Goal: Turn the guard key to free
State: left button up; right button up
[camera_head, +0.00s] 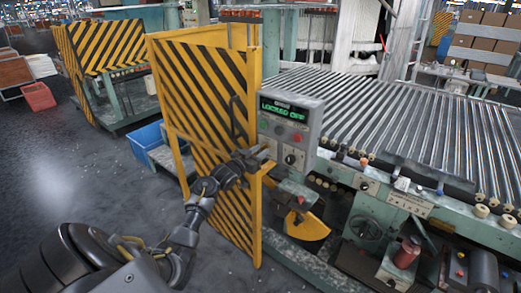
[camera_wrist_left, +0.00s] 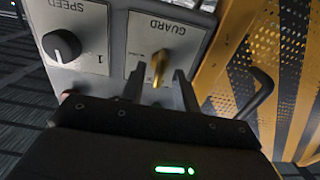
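The guard key (camera_wrist_left: 158,68) is a gold key in the plate marked GUARD, which appears upside down in the left wrist view. My left gripper (camera_wrist_left: 159,74) is open, with one dark finger on each side of the key and gaps showing between. In the head view my left gripper (camera_head: 264,156) is at the lower left of the grey control box (camera_head: 313,121) and hides the key there. The box's green display (camera_head: 284,110) reads LOCKED OFF. My right gripper is not in view.
A black SPEED knob (camera_wrist_left: 62,46) sits beside the guard plate. The yellow-and-black striped guard door (camera_head: 196,90), with a dark handle (camera_wrist_left: 251,98), stands close beside the box. The roller bed (camera_head: 400,115) extends to the right. Open floor (camera_head: 90,165) lies left.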

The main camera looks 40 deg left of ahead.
pick_arm(q)
jog(key=shift+w, duration=0.4)
grip_shut()
jog(key=shift+f+m, duration=0.1)
jog(key=shift+m, duration=0.2)
jog(key=m+b, duration=0.2)
jog(key=m, duration=0.1)
jog(key=shift+m, duration=0.4)
jog(key=shift+d+f+m+b, duration=0.1)
jog(key=shift+m+b, duration=2.15)
jog(key=shift+m, duration=1.1)
jog(key=shift+d+f+m+b, duration=0.1)
jog(key=shift+m+b, duration=2.1)
jog(key=shift+m, duration=1.15)
